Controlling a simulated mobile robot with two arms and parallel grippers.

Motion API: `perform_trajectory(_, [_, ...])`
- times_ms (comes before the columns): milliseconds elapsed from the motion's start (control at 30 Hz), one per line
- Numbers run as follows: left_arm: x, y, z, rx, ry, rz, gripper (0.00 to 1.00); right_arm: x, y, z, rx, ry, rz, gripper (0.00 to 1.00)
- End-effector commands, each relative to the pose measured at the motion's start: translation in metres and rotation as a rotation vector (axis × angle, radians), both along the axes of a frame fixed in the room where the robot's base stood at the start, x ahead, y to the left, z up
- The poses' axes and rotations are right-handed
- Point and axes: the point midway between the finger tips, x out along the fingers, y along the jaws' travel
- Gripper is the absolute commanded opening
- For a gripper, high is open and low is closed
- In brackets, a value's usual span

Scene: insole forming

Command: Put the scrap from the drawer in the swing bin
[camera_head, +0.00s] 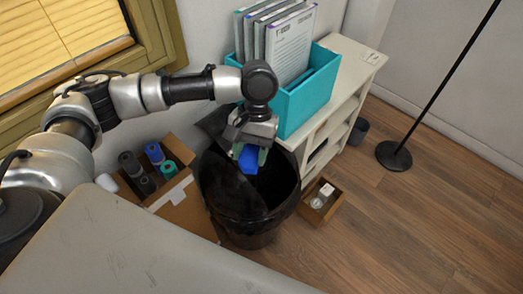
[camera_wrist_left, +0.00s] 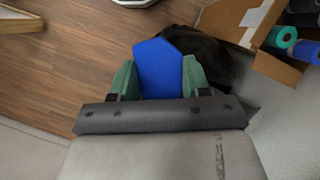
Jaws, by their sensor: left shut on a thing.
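A blue piece of scrap (camera_head: 248,158) is held between the greenish fingertips of my left gripper (camera_head: 250,153). It also shows in the left wrist view (camera_wrist_left: 158,68), pinched between the two green pads. The black swing bin (camera_head: 247,232) stands on the floor below, its dark opening under the gripper and scrap. In the left wrist view part of a black shape, likely the bin (camera_wrist_left: 212,52), shows behind the right finger. The small wooden drawer (camera_head: 333,209) juts out low from the white shelf unit, with a white item and a round clear item in it. My right gripper is not in view.
A cardboard box (camera_head: 180,195) of coloured rolls stands left of the bin. A teal file holder (camera_head: 315,95) with binders sits on the white shelf unit (camera_head: 352,62) behind. A black lamp stand (camera_head: 394,156) and open wooden floor lie to the right.

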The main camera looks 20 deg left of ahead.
Motion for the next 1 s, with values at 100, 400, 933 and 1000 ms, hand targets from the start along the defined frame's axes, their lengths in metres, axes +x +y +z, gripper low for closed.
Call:
perform_trajectory(100, [0.037, -0.014, -0.035, -0.006, 0.009, 0.158, 0.25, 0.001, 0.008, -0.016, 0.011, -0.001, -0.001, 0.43])
perform_trajectory(400, [0.100, -0.028, -0.108, -0.006, 0.010, 0.534, 0.25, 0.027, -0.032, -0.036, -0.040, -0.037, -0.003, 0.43])
perform_trajectory(933, [0.107, -0.035, -0.154, -0.006, 0.004, 0.588, 0.25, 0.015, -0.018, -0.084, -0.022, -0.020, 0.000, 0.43])
perform_trajectory(1000, [0.107, -0.037, -0.160, -0.006, 0.004, 0.588, 0.25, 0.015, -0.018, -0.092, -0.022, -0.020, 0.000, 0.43])
